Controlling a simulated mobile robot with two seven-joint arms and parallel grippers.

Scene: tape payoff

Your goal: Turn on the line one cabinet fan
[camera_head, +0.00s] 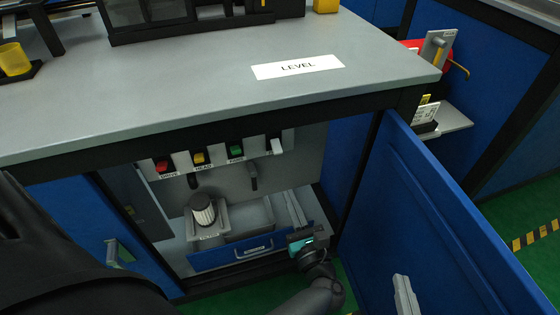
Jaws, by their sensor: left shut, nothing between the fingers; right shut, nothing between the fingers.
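The open cabinet under the bench holds a grey control panel (225,160). On it are a red switch (163,165), a yellow switch (199,158), a green switch (236,150) and a white switch (277,146) at the right. Their small labels are hard to read, and I cannot tell which one is the fan's. A small dark lever (253,177) hangs below them. My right gripper (303,240), with a teal part, is shut and empty low at the cabinet's right side, by the drawer's right end, below the switches. My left arm fills the lower left; its gripper is not visible.
A blue-fronted drawer (215,260) holds a white ribbed cylinder (203,210). The blue cabinet door (440,220) stands open at the right, with a grey handle (404,296). The grey benchtop (190,85) overhangs the switches.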

